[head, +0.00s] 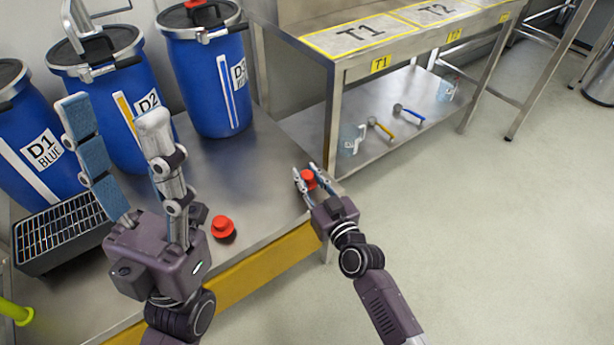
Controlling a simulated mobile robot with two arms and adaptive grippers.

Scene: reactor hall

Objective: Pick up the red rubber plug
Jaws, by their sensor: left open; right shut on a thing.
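One red plug (308,180) is between the fingers of my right gripper (306,171), near the right end of the steel bench. The gripper is shut on it, and the fingers hide part of it. I cannot tell whether it touches the bench top. A second red plug (223,227) stands on the bench top, between my two grippers and apart from both. My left gripper (113,112) is open and empty, raised in front of the blue drums at the left, its fingers pointing up in the picture.
Blue drums D1 (62,178), D2 (162,105) and D3 (215,110) stand along the back of the bench (255,170). A black grated tray (30,262) is at the left. A steel table (330,50) marked T1 and T2 has tools on its lower shelf.

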